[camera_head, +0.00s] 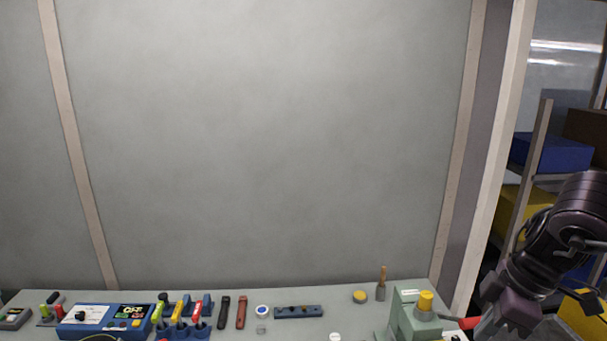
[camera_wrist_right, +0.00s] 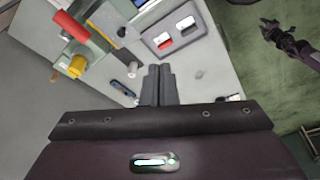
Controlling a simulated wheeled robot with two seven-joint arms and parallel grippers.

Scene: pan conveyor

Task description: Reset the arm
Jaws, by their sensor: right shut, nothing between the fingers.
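My right arm (camera_head: 545,240) comes in from the right in the head view and bends down toward the right end of the workbench. Its fingertips are not clearly visible there. In the right wrist view my right gripper (camera_wrist_right: 158,86) is shut and empty, with its fingers together above the pale bench surface. A dark arm with a small claw (camera_wrist_right: 270,30), apparently my left one, shows at the upper right over the green floor. Its jaws are too small to judge. The left arm is not in the head view.
A green machine (camera_head: 408,314) with a yellow knob (camera_head: 426,298) stands close beside my right arm. The bench (camera_head: 345,298) holds a blue control box (camera_head: 75,329), several small tools and a brush (camera_head: 381,285). A grey wall rises behind; shelving with bins (camera_head: 550,152) stands right.

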